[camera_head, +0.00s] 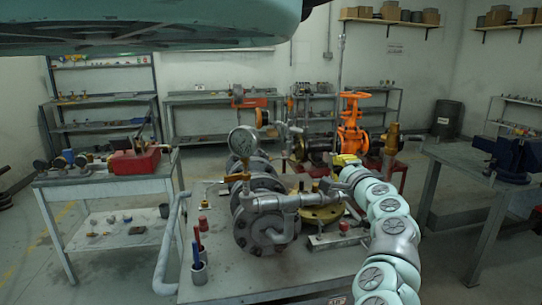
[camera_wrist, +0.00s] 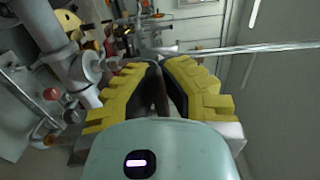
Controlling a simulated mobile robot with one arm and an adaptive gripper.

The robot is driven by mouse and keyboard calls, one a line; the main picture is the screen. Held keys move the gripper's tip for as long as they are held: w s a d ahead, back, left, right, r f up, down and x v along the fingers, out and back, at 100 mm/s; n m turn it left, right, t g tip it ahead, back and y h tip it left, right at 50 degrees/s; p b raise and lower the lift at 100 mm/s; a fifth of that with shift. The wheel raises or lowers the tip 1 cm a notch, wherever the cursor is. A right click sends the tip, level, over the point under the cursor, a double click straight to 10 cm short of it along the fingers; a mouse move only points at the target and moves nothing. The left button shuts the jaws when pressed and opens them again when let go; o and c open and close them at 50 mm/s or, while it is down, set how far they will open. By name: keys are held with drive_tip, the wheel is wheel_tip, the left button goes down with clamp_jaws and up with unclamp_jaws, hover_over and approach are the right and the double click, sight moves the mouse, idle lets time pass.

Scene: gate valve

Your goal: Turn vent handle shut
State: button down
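My gripper (camera_head: 346,161), with yellow fingers, is at the far right side of the grey pipe assembly in the head view, above the table. In the wrist view its two yellow stepped fingers (camera_wrist: 158,66) lean close together at the tips. A dark brownish strip shows between them; I cannot tell whether it is a held part or the background. The pipe assembly (camera_head: 268,232) has grey flanges, a gauge and a brass fitting. I cannot make out which part is the vent handle; it may be hidden behind my gripper.
A round gauge (camera_head: 242,140) stands up from the assembly. A red knob (camera_head: 343,227) sits on a block at the table's front right. An orange valve (camera_head: 352,122) stands behind. A side table (camera_head: 62,182) is at left, a workbench (camera_head: 455,156) at right.

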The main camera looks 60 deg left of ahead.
drive_tip(key=shift+w+d+m, duration=0.15)
drive_tip(key=shift+w+m, duration=0.05)
drive_tip(key=shift+m, duration=0.1)
drive_tip(key=c, duration=1)
unclamp_jaws()
drive_tip(key=shift+c, duration=0.2)
drive_tip(key=shift+s, duration=0.1)
drive_tip(key=v, duration=1.1)
drive_tip(key=shift+s+d, duration=0.2)
drive_tip(key=shift+d, duration=0.1)
